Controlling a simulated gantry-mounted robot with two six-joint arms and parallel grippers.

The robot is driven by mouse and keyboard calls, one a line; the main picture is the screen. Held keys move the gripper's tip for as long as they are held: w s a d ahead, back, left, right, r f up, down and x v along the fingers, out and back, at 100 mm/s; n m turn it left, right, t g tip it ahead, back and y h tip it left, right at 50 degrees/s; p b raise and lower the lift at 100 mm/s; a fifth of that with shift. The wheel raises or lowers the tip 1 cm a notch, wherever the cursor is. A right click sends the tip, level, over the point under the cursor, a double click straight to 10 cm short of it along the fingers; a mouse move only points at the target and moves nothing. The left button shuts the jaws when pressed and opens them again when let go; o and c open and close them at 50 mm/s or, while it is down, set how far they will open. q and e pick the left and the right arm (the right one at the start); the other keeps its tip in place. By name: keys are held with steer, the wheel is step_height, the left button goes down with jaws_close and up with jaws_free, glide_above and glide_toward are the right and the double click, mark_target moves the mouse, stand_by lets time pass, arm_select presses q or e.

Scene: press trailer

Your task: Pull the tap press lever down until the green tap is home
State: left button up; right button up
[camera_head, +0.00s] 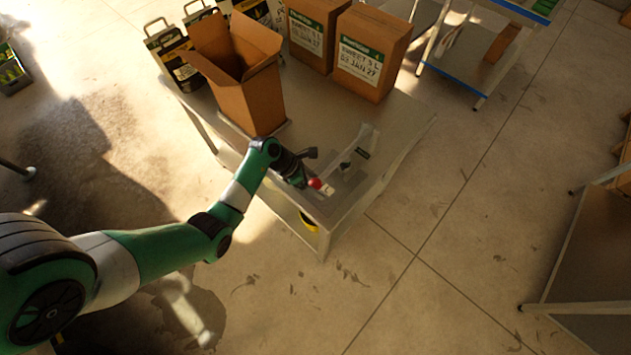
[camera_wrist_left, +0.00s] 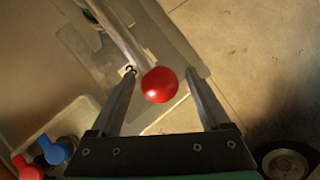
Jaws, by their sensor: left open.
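The tap press (camera_head: 343,172) stands on the grey metal table, with a pale upright and a grey base. Its lever (camera_wrist_left: 122,38) is a metal bar that ends in a red ball knob (camera_wrist_left: 160,85). The red knob also shows in the head view (camera_head: 315,184), right at my left gripper (camera_head: 306,181). In the left wrist view my left gripper (camera_wrist_left: 161,75) is open, its two fingers on either side of the knob with visible gaps. The green tap is not clearly made out; a small dark green part (camera_head: 362,153) shows on the press. My right gripper is not in view.
An open cardboard box (camera_head: 255,105) stands on the table behind my left arm. Two closed cartons (camera_head: 370,52) stand at the back. Blue (camera_wrist_left: 55,152) and red (camera_wrist_left: 27,168) handles show at lower left in the wrist view. The table's right side (camera_head: 405,120) is clear.

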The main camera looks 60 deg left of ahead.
arm_select(q)
steer(key=shift+s+a+r, duration=0.1)
steer(key=shift+r, duration=0.25)
steer(key=p+v, duration=0.2)
steer(key=v, duration=0.9)
steer(key=shift+p, duration=0.4)
steer(key=shift+f, duration=0.1)
